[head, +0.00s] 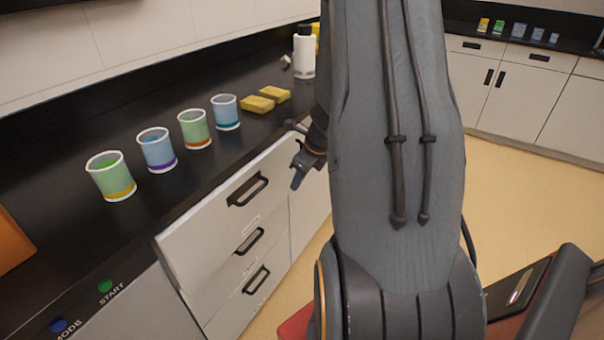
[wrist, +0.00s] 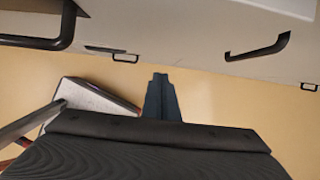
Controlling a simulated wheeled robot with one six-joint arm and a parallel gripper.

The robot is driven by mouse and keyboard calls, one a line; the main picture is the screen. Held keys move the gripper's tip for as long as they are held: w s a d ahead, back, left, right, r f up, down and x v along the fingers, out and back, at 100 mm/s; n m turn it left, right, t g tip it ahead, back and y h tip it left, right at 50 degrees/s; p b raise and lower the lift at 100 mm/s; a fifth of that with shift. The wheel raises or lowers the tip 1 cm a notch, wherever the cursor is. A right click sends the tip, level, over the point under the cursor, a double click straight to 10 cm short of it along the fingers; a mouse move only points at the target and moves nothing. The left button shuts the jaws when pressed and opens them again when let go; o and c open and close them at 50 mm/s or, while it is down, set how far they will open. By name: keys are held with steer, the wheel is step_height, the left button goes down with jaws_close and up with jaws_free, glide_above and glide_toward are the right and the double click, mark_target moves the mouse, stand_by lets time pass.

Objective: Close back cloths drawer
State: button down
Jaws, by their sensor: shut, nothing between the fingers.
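A white drawer stack under the black counter shows in the head view, with a top drawer (head: 215,222), a middle drawer (head: 222,262) and a bottom drawer (head: 236,302), each with a black handle. The top front seems to stand slightly proud of the cabinet; how far is unclear. The small labels are too blurred to read, so I cannot tell which is the cloths drawer. My gripper (head: 297,180) is shut and empty, just right of the top drawer's handle. In the wrist view my gripper (wrist: 160,82) points toward pale fronts with dark handles, with floor visible between.
Several coloured cups (head: 195,129), yellow sponges (head: 258,104) and a white bottle (head: 304,52) stand on the counter (head: 60,150). My arm blocks the middle of the head view. Open floor (head: 520,190) lies to the right, before another cabinet row (head: 510,95).

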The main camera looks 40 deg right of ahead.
mark_target(273, 172)
steer(key=w, duration=0.1)
steer(key=w+a+p, duration=0.1)
steer(key=w, duration=0.1)
steer(key=shift+w+a, duration=0.25)
steer(key=shift+w, duration=0.15)
steer(key=shift+p, duration=0.3)
steer(key=shift+w+a+p, duration=0.25)
steer(key=shift+w+p, duration=0.15)
steer(key=shift+w, duration=0.35)
steer(key=shift+w+a+p, duration=0.25)
steer(key=shift+w+p, duration=0.1)
steer(key=shift+w, duration=0.35)
steer(key=shift+w+a+p, duration=0.25)
steer(key=shift+w+p, duration=0.15)
steer(key=shift+w, duration=0.35)
steer(key=shift+w, duration=0.1)
steer(key=s, duration=0.1)
steer(key=s+d, duration=0.1)
steer(key=s, duration=0.1)
steer(key=s+b, duration=0.1)
steer(key=shift+s+d+r, duration=0.25)
steer(key=shift+d+r, duration=0.1)
steer(key=p+v, duration=0.1)
steer(key=v, duration=0.8)
